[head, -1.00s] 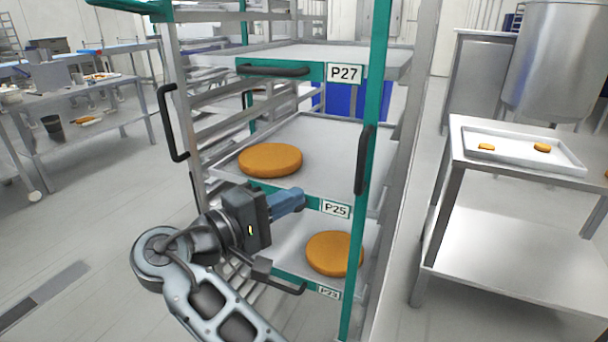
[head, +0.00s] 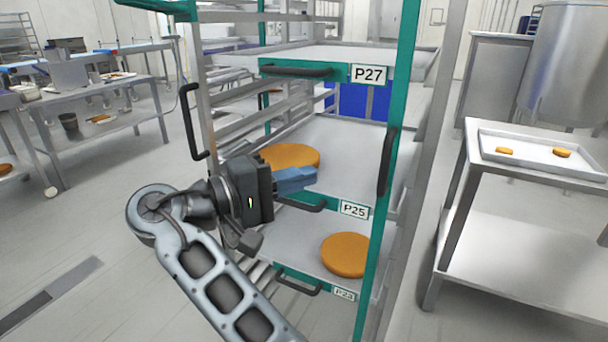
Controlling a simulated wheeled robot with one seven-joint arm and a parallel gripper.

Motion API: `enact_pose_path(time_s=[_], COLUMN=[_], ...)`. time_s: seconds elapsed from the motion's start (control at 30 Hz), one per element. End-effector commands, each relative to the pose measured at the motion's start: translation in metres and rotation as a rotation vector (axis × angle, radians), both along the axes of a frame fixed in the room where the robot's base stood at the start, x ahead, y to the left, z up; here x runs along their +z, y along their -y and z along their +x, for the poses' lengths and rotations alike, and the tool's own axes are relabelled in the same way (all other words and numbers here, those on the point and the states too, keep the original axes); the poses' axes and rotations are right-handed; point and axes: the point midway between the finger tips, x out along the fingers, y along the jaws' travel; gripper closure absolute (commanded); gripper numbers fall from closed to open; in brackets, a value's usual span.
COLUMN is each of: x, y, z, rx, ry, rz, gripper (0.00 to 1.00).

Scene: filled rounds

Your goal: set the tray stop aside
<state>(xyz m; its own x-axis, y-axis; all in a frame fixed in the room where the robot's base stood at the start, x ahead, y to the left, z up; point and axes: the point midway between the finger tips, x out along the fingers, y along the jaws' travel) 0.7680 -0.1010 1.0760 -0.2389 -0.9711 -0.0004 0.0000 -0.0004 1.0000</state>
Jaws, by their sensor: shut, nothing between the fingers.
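A green upright bar (head: 372,235) with a black handle (head: 388,160) runs down the right front of the rack, past the tray fronts; it looks like the tray stop. My gripper (head: 309,178) has blue fingers, shut and empty. It is in front of the rack, left of the bar and apart from it in the picture, above the P25 tray's black handle. It partly hides the P25 tray (head: 345,150) and the orange round (head: 290,157) on it. Whether the fingers touch anything cannot be told.
The P27 tray (head: 340,58) is above, and a lower tray (head: 300,240) carries another orange round (head: 346,255). Another black handle (head: 190,120) juts from the rack's left post. A steel table (head: 545,170) with a white tray (head: 520,140) stands right.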

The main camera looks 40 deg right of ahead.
Motion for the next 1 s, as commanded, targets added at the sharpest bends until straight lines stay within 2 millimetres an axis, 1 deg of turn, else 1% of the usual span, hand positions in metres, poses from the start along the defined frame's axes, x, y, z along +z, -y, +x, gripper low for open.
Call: enact_pose_path(time_s=[0.03, 0.37, 0.5, 0.6, 0.77, 1.0], x=[0.001, 0.001, 0.002, 0.001, 0.0, 0.0], y=[0.011, 0.073, 0.082, 0.087, 0.09, 0.091], z=[-0.003, -0.019, -0.037, -0.045, -0.051, -0.051], rx=[-0.004, -0.003, -0.001, 0.0, 0.0, 0.001], ry=[-0.001, -0.001, -0.001, 0.0, -0.001, 0.0], rz=[0.0, 0.0, -0.001, -0.001, -0.001, -0.001], gripper=[1.0, 1.0, 1.0, 1.0, 1.0, 1.0])
